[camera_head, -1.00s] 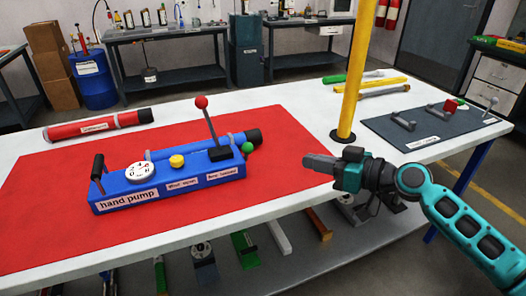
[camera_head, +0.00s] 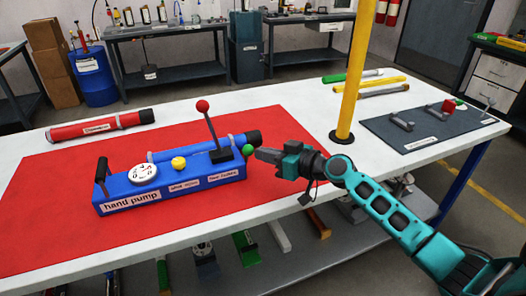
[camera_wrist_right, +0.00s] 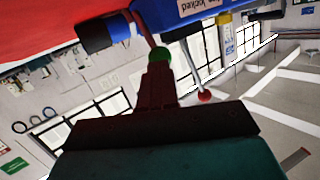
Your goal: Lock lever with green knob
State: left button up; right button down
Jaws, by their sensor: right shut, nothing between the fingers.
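The blue hand pump (camera_head: 170,190) sits on the red mat (camera_head: 60,235). At its right end a grey lever with a red knob (camera_head: 202,105) stands up, tilted a little. The green knob (camera_head: 248,150) sits low at the pump's right end, and it also shows in the right wrist view (camera_wrist_right: 160,54). My right gripper (camera_head: 257,154) is shut and empty, its tips close beside the green knob. Whether they touch it I cannot tell. In the right wrist view the fingers (camera_wrist_right: 158,75) point at the green knob. My left gripper is not in view.
A yellow post (camera_head: 350,75) rises from the white table (camera_head: 300,100) behind my right arm. A dark plate (camera_head: 425,140) with handles lies at the right. A red tube (camera_head: 97,124) lies at the back left. The mat in front of the pump is clear.

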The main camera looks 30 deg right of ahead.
jog(key=shift+w+a+f, duration=0.1)
jog(key=shift+w+a, duration=0.15)
jog(key=shift+w, duration=0.15)
